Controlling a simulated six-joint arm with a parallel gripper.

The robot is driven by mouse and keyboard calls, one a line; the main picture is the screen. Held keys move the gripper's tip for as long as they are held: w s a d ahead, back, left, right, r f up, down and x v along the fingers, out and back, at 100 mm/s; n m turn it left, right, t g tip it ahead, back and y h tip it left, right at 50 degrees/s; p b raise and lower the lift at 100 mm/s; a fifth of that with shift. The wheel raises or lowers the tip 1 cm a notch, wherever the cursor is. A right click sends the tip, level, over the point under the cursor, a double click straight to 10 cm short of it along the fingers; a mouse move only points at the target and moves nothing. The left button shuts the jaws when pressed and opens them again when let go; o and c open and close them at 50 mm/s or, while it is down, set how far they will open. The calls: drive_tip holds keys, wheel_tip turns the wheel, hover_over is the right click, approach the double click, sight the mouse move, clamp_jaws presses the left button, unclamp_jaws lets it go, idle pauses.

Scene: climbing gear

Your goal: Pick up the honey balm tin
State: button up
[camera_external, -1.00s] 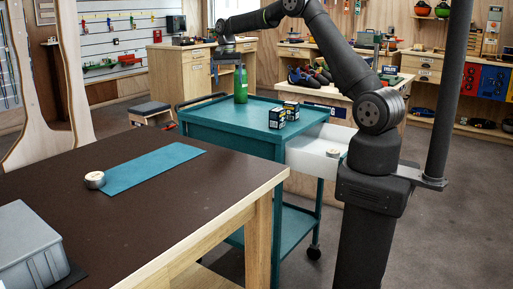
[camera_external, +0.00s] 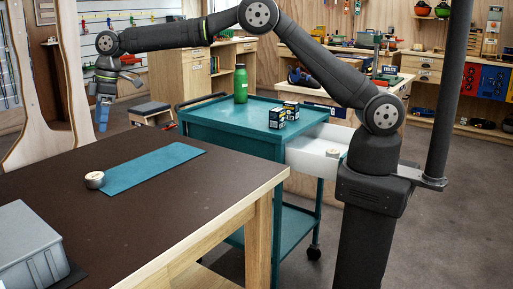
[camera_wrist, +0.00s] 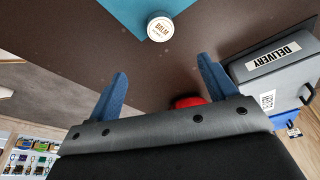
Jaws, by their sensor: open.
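A small round tin (camera_external: 94,180) with a pale lid sits on the dark brown table, beside the left end of a teal mat (camera_external: 150,168). In the wrist view the tin (camera_wrist: 160,28) shows a white lid reading "BALM"; the smaller print is too small to read. My gripper (camera_external: 103,120) hangs fingers down above the table's far left side, apart from the tin. In the wrist view its two blue fingers (camera_wrist: 162,66) are spread, with nothing between them, and the tin lies beyond their tips.
A grey box (camera_external: 28,245), labelled "DELIVERY" in the wrist view (camera_wrist: 275,62), stands at the table's left. A red thing (camera_wrist: 187,102) is partly hidden behind my gripper. The teal cart carries a green bottle (camera_external: 241,84) and small dark boxes (camera_external: 277,118). Another small round item (camera_external: 334,154) lies in its white drawer.

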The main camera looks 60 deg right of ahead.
hover_over(96, 175)
drive_tip(key=f, duration=0.7)
drive_tip(key=d+f, duration=0.1)
drive_tip(key=f, duration=0.3)
drive_tip(key=shift+s+f, duration=0.1)
drive_tip(key=shift+f, duration=0.25)
drive_tip(key=shift+x, duration=2.65)
drive_tip(key=shift+d, duration=0.2)
drive_tip(key=c, duration=1.1)
